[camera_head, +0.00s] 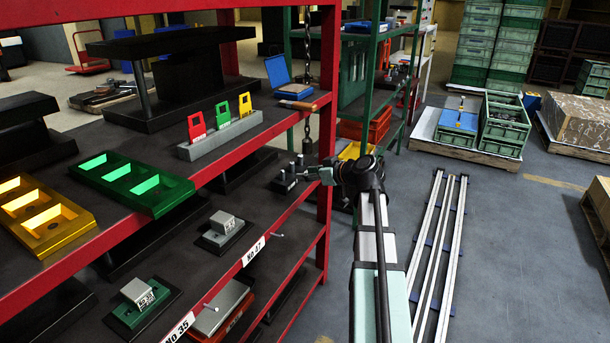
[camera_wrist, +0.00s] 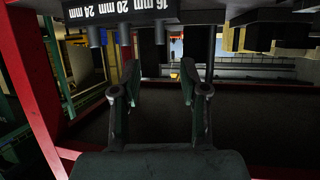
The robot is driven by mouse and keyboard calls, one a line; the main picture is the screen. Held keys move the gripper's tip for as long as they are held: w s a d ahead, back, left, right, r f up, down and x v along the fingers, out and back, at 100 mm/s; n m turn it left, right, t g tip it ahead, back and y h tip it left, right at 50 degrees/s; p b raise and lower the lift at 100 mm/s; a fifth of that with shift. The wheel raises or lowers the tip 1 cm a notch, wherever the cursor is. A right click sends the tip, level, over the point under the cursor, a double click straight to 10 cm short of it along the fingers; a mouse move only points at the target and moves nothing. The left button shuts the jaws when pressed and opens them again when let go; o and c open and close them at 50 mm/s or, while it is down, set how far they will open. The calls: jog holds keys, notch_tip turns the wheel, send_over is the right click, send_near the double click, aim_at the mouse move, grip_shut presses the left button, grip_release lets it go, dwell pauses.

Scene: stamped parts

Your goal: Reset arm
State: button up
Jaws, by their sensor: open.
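My arm reaches out in the head view, with my gripper (camera_head: 325,173) at its end beside the red rack, pointing left. In the wrist view my gripper (camera_wrist: 157,82) shows two dark fingers spread apart with nothing between them. A dark block with upright pegs (camera_head: 287,184) sits on the lower shelf just left of my gripper. In the wrist view this block (camera_wrist: 118,11) appears upside down at the top edge, labelled 16 mm, 20 mm and 24 mm. My fingertips look close to it but apart; the exact gap is unclear.
The red rack's post (camera_head: 327,120) stands close to my gripper. The upper shelf holds a green tray (camera_head: 117,180), a yellow tray (camera_head: 36,234) and a grey holder (camera_head: 220,139) with coloured tags. A green rack (camera_head: 370,70) stands behind. Silver rails (camera_head: 437,260) lie on the floor at right.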

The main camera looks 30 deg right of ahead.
dwell(0.3)
